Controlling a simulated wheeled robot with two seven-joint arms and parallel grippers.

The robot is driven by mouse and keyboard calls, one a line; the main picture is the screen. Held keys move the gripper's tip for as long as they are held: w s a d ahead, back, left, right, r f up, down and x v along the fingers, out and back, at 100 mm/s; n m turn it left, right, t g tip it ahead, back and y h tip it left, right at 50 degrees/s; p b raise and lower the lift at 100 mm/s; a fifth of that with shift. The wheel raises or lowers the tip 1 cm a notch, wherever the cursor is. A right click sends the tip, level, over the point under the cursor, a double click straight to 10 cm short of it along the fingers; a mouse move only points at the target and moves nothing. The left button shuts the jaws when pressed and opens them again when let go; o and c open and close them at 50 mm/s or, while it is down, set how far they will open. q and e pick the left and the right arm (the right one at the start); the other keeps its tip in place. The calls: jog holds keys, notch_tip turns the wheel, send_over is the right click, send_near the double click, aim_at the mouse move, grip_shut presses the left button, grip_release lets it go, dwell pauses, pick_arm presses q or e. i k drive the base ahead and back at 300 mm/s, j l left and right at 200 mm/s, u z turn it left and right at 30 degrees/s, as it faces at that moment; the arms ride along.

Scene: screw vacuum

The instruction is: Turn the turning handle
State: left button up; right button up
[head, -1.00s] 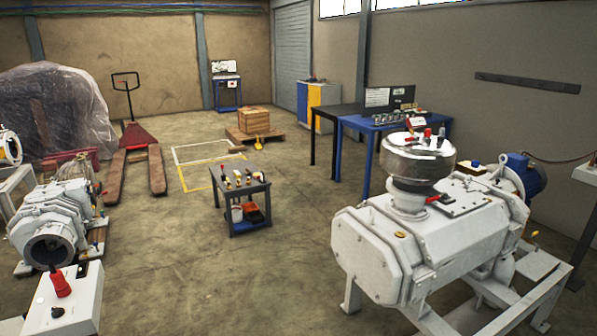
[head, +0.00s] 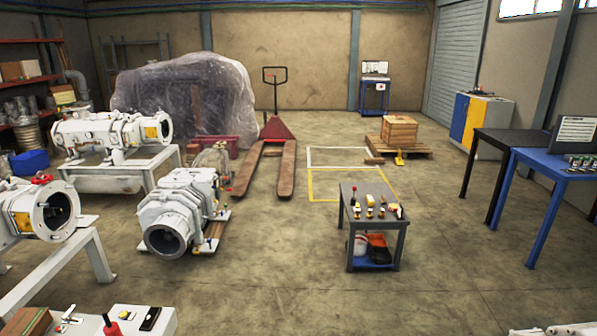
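A light grey control box (head: 146,324) is at the bottom left, cut off by the lower edge. It carries a red handle (head: 111,326) and a black knob or switch (head: 150,318). A small red handle (head: 42,179) also sits on top of the white flanged pump (head: 22,212) at the left edge. I cannot tell which of these is the turning handle. Neither of my grippers is in view.
A grey tool cart (head: 372,228) stands right of centre. A white machine (head: 178,213) sits on the floor left of centre, before a red pallet jack (head: 277,130). A blue table (head: 560,165) is at the right. The front middle floor is clear.

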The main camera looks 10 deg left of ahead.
aim_at(169, 236)
jog(key=i+u, duration=0.1)
jog(key=i, duration=0.75)
jog(key=i+l+u, duration=0.1)
jog(key=i, duration=0.75)
jog(key=i+j+u, duration=0.1)
jog(key=i+u, duration=0.25)
jog(key=i, duration=0.2)
jog(key=i+u, duration=0.35)
jog(key=i, duration=0.25)
jog(key=i+l+u, duration=0.3)
jog(key=i, duration=0.25)
